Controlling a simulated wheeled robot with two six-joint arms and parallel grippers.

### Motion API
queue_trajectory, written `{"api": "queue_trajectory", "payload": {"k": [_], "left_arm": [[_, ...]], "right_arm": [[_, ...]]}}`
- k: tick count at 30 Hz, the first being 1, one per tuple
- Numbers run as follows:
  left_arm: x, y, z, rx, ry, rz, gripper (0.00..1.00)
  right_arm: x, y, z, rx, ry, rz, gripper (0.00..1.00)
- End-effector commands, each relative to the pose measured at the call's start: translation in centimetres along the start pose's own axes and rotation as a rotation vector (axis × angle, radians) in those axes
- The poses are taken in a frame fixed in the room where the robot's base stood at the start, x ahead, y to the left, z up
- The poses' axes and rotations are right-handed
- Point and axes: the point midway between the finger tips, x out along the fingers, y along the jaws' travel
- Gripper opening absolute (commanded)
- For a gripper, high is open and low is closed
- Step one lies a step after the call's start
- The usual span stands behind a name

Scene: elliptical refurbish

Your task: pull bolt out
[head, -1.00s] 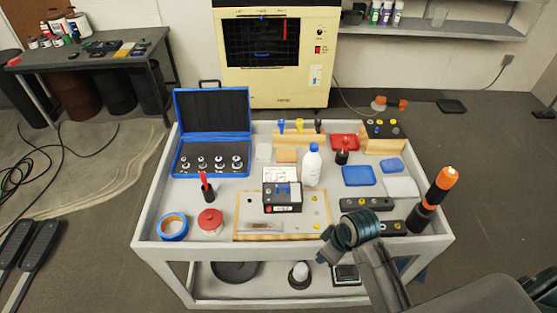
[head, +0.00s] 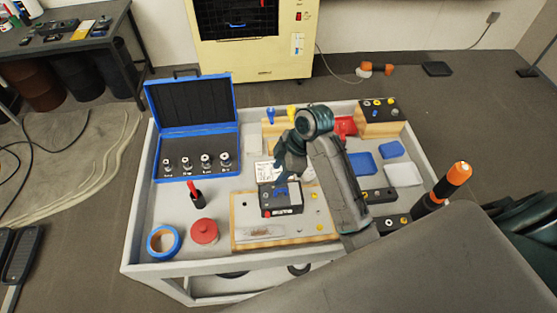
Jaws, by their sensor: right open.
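A black block-like device (head: 281,208) with a blue part on its top stands on a wooden board (head: 245,222) in the middle of the cart. Small yellow bolt-like pieces (head: 319,227) sit on the right part of the board. I cannot tell which piece is the bolt meant. My right gripper (head: 281,176) is open and points down just above and behind the device's top. I cannot tell whether it touches the blue part. My right arm hides the white bottle's place and part of the board. My left gripper is not in view.
An open blue case (head: 192,127) with several sockets stands at the back left of the cart. Blue tape (head: 163,242), a red round container (head: 204,232) and a black holder (head: 196,199) are at left. An orange-black tool (head: 441,189) stands at right, near blue trays (head: 362,163).

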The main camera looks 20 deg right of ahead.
Motion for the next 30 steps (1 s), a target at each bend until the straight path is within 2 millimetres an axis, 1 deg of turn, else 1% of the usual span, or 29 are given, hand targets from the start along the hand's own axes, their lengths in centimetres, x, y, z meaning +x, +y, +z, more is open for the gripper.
{"api": "queue_trajectory", "payload": {"k": [5, 9, 12, 15, 18, 21, 24, 29, 30], "left_arm": [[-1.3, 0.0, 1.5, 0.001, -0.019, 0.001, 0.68], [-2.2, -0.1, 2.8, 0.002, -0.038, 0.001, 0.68], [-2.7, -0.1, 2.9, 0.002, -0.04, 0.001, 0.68], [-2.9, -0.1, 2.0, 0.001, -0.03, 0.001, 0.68], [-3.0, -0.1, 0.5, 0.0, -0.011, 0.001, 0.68], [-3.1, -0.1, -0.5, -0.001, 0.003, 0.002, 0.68], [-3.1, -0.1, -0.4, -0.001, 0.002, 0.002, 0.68], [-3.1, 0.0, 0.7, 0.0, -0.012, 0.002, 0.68], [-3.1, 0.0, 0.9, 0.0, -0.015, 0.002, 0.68]], "right_arm": [[2.7, -0.2, -0.1, 0.006, 0.0, -0.006, 0.4], [5.3, -0.2, -0.1, 0.005, 0.0, -0.005, 0.4], [7.0, -0.2, -0.1, 0.005, -0.001, -0.004, 0.4], [8.3, -0.1, 0.0, 0.006, -0.001, -0.003, 0.4], [9.2, -0.1, 0.1, 0.004, -0.002, -0.001, 0.4], [9.8, -0.1, 0.1, 0.004, -0.002, 0.0, 0.4], [9.9, -0.1, 0.1, 0.004, -0.002, 0.001, 0.4], [9.9, -0.1, 0.1, 0.004, -0.002, 0.001, 0.4], [9.9, -0.1, 0.1, 0.004, -0.002, 0.001, 0.36]]}}
